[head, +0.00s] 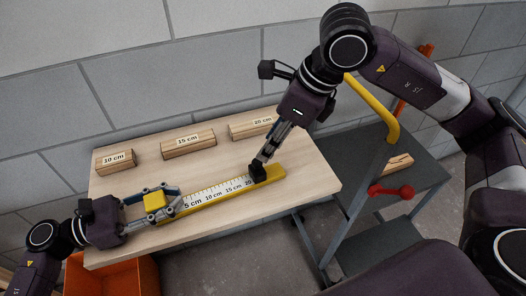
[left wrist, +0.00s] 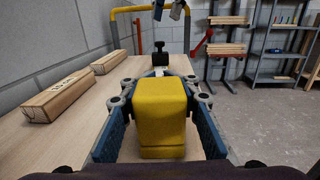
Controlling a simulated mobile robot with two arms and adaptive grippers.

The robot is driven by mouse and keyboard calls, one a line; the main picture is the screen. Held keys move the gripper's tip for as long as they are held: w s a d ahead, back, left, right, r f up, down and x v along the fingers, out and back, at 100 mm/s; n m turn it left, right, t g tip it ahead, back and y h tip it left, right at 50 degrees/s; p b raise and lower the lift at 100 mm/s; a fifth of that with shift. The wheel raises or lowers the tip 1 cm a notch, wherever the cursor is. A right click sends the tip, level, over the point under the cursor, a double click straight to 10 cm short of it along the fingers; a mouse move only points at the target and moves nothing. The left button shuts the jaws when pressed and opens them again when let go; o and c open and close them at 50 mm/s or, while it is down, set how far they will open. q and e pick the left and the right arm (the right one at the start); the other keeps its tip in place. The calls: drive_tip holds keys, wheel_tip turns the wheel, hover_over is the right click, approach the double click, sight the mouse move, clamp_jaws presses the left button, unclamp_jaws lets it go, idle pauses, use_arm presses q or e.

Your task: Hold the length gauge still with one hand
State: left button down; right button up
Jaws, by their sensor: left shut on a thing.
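The length gauge (head: 273,174) is a long yellow bar with a white scale marked 5 to 20 cm, lying on the wooden table. A yellow block (head: 154,201) stands at its left end. A black stop (head: 257,171) sits towards its right end; it also shows in the left wrist view (left wrist: 160,52). My left gripper (head: 165,200) is shut on the yellow block, with one finger on each side in the left wrist view. My right gripper (head: 264,157) comes down from above, close to the black stop; whether its fingers touch it is unclear.
Three wooden battens labelled 10 cm (head: 115,161), 15 cm (head: 188,145) and 20 cm (head: 252,126) lie along the table's back. An orange bin (head: 135,275) is below the front left edge. A grey cart (head: 425,171) with a yellow handle stands at the right.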

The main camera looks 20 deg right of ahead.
drive_tip(key=v, duration=0.5)
drive_tip(key=shift+s+d+r, duration=0.1)
drive_tip(key=shift+r, duration=0.2)
use_arm(q)
drive_tip(key=c, duration=1.4)
unclamp_jaws()
drive_tip(key=shift+a, duration=0.1)
drive_tip(key=a, duration=1.1)
drive_tip(key=shift+s+a, duration=0.35)
drive_tip(key=shift+a, duration=0.05)
